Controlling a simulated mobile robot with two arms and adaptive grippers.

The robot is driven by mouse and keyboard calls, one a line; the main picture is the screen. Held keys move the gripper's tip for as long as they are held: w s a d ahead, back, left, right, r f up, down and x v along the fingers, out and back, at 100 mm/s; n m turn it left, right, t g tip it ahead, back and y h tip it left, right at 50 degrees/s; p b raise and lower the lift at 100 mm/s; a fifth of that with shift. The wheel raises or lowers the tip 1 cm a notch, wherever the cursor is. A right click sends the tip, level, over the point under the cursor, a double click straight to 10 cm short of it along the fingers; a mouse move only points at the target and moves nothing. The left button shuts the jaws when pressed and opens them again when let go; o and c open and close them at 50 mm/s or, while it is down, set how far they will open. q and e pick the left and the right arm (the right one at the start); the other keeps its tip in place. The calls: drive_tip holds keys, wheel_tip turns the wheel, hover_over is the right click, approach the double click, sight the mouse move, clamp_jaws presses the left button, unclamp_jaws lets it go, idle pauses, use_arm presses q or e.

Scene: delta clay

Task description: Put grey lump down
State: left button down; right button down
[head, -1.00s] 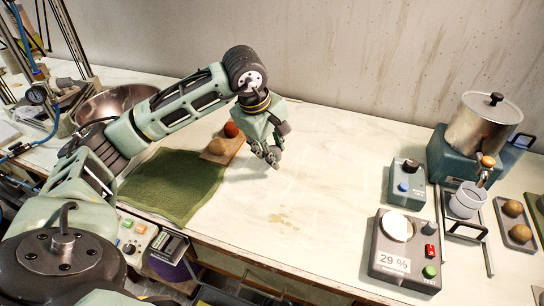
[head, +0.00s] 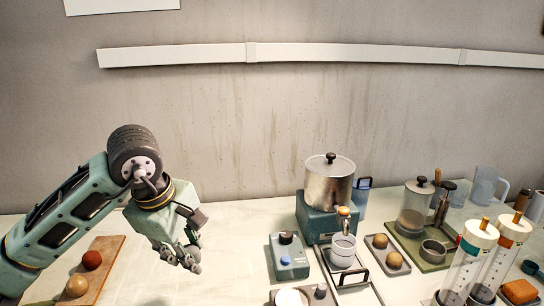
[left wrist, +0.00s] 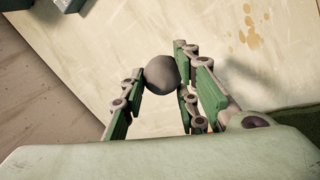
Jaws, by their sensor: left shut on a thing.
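My left gripper (head: 184,260) is over the pale table, to the right of a wooden board. In the left wrist view its green and grey fingers (left wrist: 160,85) are shut on the grey lump (left wrist: 161,73), a smooth dark-grey ball held between the fingertips. Bare table shows around the lump there. In the head view I cannot clearly tell the lump from the grey fingers. I cannot judge its exact height above the table. My right gripper is in neither view.
A blue-grey control box (head: 289,262) and a metal pot (head: 329,186) stand to the right. Bare table (head: 235,240) lies between my gripper and the box.

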use_arm(q)
drive_tip(key=s+f+m+g+h, duration=0.1)
drive_tip(key=s+f+m, duration=0.1)
drive_tip(key=s+m, duration=0.1)
drive_tip(key=s+d+f+m+g, duration=0.1)
drive_tip(key=s+f+m, duration=0.1)
drive_tip(key=m, duration=0.4)
drive_tip(key=s+f+m+h, duration=0.1)
drive_tip(key=s+f+m, duration=0.1)
drive_tip(key=s+m, duration=0.2)
drive_tip(key=shift+d+f+g+h+p, duration=0.1)
drive_tip(key=shift+d+g+h+p, duration=0.05)
drive_tip(key=shift+g+h+p, duration=0.2)
drive_tip(key=shift+s+d+f+m+g, duration=0.1)
drive_tip(key=shift+s+f+m+g, duration=0.15)
drive_tip(key=shift+s+m, duration=0.5)
drive_tip(key=shift+w, duration=0.15)
